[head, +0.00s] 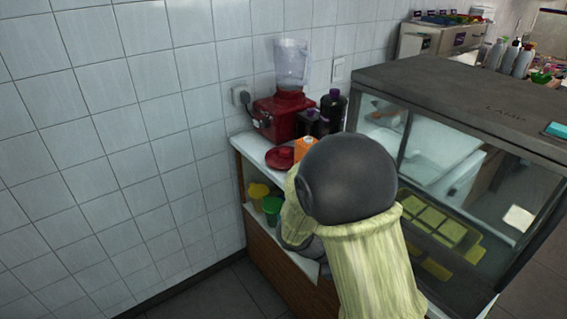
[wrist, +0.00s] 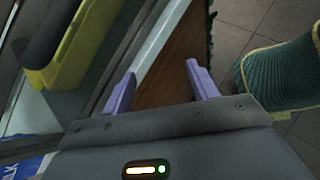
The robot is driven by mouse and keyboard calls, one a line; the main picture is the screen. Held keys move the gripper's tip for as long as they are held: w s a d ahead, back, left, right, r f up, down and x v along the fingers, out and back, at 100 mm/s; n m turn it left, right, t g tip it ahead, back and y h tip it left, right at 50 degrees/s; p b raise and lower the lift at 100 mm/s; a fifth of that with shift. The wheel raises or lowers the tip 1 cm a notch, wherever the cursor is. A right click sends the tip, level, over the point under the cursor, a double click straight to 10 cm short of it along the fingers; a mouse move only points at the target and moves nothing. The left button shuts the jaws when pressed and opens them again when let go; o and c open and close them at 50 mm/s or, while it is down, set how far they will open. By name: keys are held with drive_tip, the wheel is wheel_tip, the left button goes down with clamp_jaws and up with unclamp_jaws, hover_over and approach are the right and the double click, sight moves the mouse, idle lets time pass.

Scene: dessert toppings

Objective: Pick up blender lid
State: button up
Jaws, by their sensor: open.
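A red blender lid (head: 280,157) lies flat on the white counter top, in front of the red blender base (head: 284,112), in the head view. Part of its right side is close to an orange carton (head: 303,147). The lid does not show in the wrist view. My gripper (wrist: 161,86) is open and empty, its two purple fingers spread beside the counter's white edge and brown wooden side. In the head view my arm hides the gripper, which is apart from the lid.
The clear blender jar (head: 291,64) stands on its base. Dark bottles (head: 332,110) are to its right. A glass display case (head: 450,110) adjoins the counter on the right. Green (head: 271,206) and yellow (head: 259,190) containers sit on the shelf below. Tiled wall closes off the left.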

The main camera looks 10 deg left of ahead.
drive_tip(key=s+d+r+m+y, duration=0.1)
drive_tip(key=s+m+y, duration=0.3)
drive_tip(key=m, duration=0.4)
drive_tip(key=s+d+r+m+y, duration=0.2)
drive_tip(key=s+m+y, duration=0.3)
drive_tip(key=m, duration=0.3)
drive_tip(key=shift+s+d+r+m+t+y, duration=0.15)
drive_tip(key=shift+s+d+m+t+y, duration=0.2)
drive_tip(key=shift+d, duration=0.4)
drive_tip(key=shift+w, duration=0.1)
